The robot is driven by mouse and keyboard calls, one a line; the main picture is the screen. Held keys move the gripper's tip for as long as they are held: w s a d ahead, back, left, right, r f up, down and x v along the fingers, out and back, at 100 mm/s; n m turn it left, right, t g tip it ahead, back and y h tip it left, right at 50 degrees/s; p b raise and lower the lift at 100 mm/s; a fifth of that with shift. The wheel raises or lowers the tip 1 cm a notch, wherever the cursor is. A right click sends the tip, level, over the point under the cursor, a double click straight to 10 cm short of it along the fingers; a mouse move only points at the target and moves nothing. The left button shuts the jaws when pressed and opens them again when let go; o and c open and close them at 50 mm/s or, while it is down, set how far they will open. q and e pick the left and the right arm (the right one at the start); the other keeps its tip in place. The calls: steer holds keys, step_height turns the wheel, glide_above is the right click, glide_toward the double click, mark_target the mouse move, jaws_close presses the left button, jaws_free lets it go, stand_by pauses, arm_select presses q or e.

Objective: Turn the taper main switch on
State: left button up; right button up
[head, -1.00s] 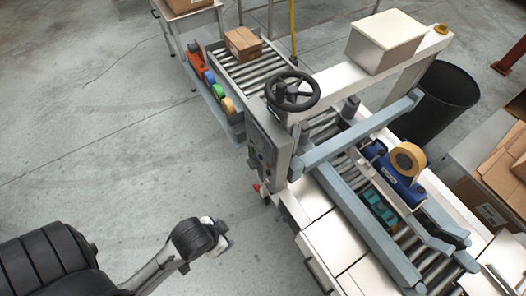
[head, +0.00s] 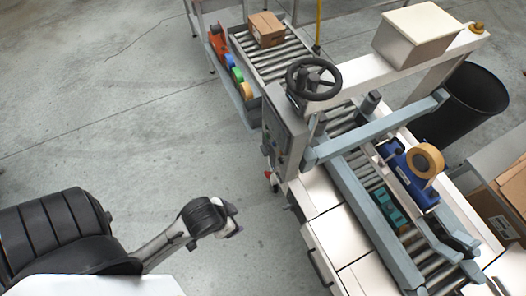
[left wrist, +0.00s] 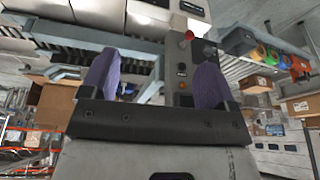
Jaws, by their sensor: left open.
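The taper is a pale machine with a black handwheel (head: 314,79) and a roller bed, right of centre in the head view. Its grey control box (head: 285,130) faces left, with small controls too small to tell apart there. In the left wrist view the control panel (left wrist: 181,70) shows upright between and beyond my fingers, with a red button (left wrist: 189,35) near its top. I cannot tell which control is the main switch. My left gripper (head: 232,222) is open and empty, apart from the panel; its two purple fingers (left wrist: 153,75) frame the wrist view. My right gripper is out of view.
A blue tape head with a tan roll (head: 426,160) sits over the rollers. A carton (head: 266,29) rests on the far conveyor, with coloured tape rolls (head: 237,75) beside it. A black bin (head: 470,100) stands behind the taper. The floor (head: 130,130) left of the taper is clear.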

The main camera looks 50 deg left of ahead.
arm_select(q)
steer(key=shift+o, duration=0.4)
step_height(320, 180, down, 8)
steer(key=a+b, duration=0.1)
steer(key=b, duration=0.6)
steer(key=shift+w+a+f+b, duration=0.15)
steer(key=shift+w+a+b, duration=0.05)
steer(key=shift+w+b, duration=0.2)
steer(key=w+a+f+m+y+b, duration=0.1)
steer(key=w+a+f+y+b, duration=0.1)
steer(key=a+f+b, duration=0.65)
steer(key=w+a+f+y+b, duration=0.1)
steer(key=a+f+y+b, duration=0.1)
steer(key=a+f+b, duration=0.65)
steer(key=w+a+f+t+y+b, duration=0.2)
steer(key=w+a+f+t+b, duration=0.2)
steer(key=w+a+f+b, duration=0.6)
steer(key=t+h, duration=1)
steer(key=h, duration=0.1)
glide_toward(262, 150)
steer(key=shift+m, duration=0.3)
steer(key=shift+f+b+x, duration=0.1)
steer(key=shift+b+x, duration=0.35)
steer(key=shift+x, duration=2.05)
steer(key=shift+f+b+x, duration=0.15)
steer(key=shift+b+x, duration=0.25)
steer(key=shift+x, duration=2.05)
